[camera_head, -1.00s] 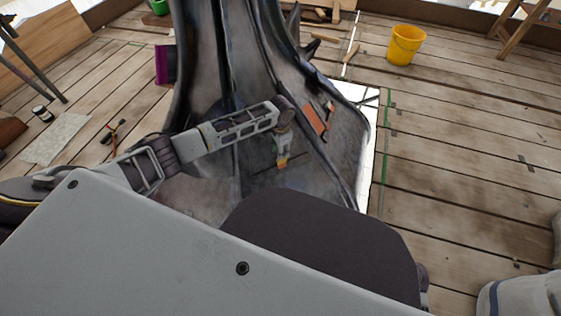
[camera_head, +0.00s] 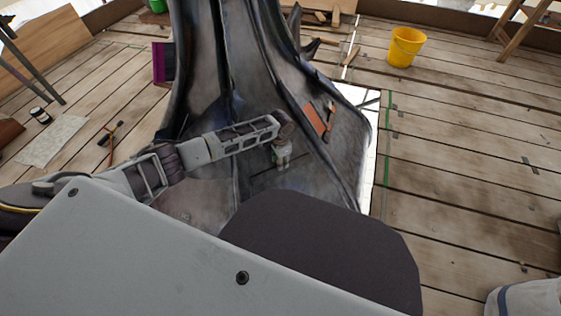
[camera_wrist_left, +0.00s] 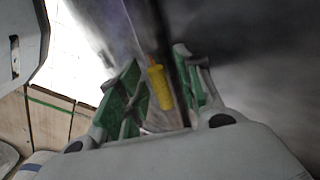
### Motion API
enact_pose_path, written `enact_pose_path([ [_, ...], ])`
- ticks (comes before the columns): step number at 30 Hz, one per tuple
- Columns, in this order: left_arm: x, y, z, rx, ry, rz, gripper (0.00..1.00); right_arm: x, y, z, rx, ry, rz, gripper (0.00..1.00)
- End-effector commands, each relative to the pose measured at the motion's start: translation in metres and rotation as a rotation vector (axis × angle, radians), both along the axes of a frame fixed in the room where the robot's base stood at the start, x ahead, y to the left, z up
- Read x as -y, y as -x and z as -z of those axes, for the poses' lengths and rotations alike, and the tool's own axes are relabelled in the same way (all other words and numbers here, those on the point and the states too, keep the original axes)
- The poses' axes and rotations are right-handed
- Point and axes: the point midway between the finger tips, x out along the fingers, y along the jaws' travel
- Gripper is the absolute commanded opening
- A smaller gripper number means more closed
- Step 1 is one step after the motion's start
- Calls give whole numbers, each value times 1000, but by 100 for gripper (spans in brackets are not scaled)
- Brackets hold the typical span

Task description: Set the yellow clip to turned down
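The yellow clip (camera_wrist_left: 160,88) is a small yellow cylinder with an orange end. In the left wrist view it lies between the two green-padded fingers of my left gripper (camera_wrist_left: 159,58), beside a dark ridge. The fingers stand apart, with a gap visible on the clip's left side. In the head view my left gripper (camera_head: 282,160) is low against the grey metal spire (camera_head: 215,80), and the clip is hidden there. My right gripper is not in view.
An orange-red patch (camera_head: 318,120) is on the spire just right of my left gripper. A yellow bucket (camera_head: 405,46) stands on the plank floor at the back right. Tools (camera_head: 112,138) lie on the floor at left. The right-hand floor is mostly clear.

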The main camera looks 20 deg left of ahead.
Motion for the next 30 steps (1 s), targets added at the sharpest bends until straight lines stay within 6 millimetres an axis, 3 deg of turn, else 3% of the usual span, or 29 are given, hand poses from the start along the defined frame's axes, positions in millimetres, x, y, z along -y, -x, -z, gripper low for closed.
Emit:
enact_pose_path([
  [7, 0, 0, 0, 0, 0, 0, 34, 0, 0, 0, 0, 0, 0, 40],
  [15, 0, 0, 0, 0, 0, 0, 0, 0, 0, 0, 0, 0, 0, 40],
  [30, -4, -4, 0, -45, 47, -3, 0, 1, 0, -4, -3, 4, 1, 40],
])
